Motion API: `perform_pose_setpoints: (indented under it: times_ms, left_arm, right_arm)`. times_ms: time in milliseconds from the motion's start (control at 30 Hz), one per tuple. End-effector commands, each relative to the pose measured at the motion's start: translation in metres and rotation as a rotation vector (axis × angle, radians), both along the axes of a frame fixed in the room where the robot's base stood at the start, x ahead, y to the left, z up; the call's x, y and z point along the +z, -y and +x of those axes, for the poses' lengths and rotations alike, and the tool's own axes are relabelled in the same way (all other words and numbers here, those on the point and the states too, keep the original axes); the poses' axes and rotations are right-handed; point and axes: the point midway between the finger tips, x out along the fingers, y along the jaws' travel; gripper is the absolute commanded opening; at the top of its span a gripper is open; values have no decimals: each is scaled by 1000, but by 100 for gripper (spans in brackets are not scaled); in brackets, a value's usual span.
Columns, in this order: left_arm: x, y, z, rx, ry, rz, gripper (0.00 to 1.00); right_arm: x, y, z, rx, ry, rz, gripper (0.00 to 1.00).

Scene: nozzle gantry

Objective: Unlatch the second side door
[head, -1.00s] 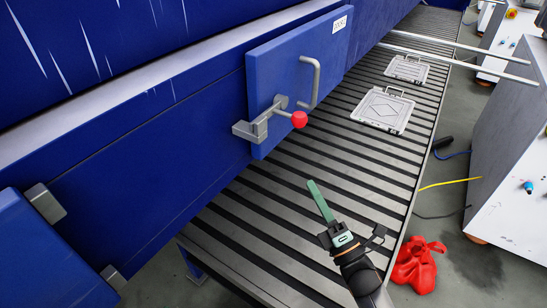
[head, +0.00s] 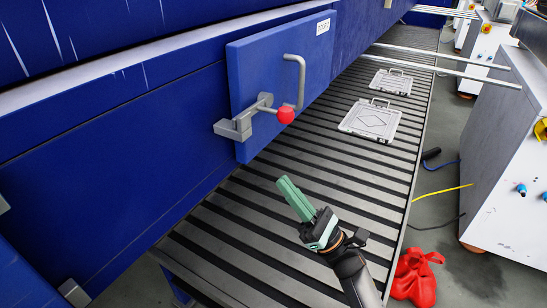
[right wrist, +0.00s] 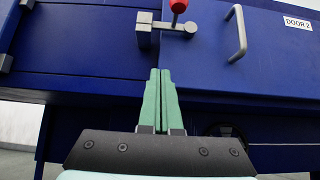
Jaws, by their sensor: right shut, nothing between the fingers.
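The second side door is a blue panel (head: 275,75) on the blue machine, and its label reads DOOR 2 in the right wrist view (right wrist: 298,23). It looks shut against the machine. Its grey latch (head: 238,126) sits at the door's near edge, with a lever ending in a red knob (head: 285,115). The latch also shows in the right wrist view (right wrist: 146,30), above my fingertips. A grey bent handle (head: 299,80) is fixed on the door. My right gripper (head: 283,184) is shut and empty, below and apart from the red knob, over the slatted conveyor. My left gripper is not in view.
The slatted conveyor (head: 225,225) runs along under the door. Two flat grey plates (head: 371,120) (head: 391,82) lie on it farther back. Metal rods (head: 445,69) cross above it. A white cabinet (head: 510,170) and a red bag (head: 415,277) stand at the right.

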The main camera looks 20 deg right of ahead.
Motion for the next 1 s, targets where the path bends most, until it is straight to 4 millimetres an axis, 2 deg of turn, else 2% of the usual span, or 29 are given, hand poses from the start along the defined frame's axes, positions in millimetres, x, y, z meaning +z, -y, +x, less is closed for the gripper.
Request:
perform_pose_setpoints:
  times_ms: [367,467,600,700,1000]
  left_arm:
    - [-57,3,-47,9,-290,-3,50]
    - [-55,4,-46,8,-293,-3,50]
    - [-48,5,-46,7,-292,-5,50]
    - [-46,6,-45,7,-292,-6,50]
    - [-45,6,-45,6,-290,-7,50]
  right_arm:
    - [55,-36,36,1,5,3,0]
    - [69,-47,46,2,4,3,0]
    - [91,-46,46,1,3,0,0]
    - [100,-46,46,0,2,0,0]
    - [106,-46,46,1,0,1,0]
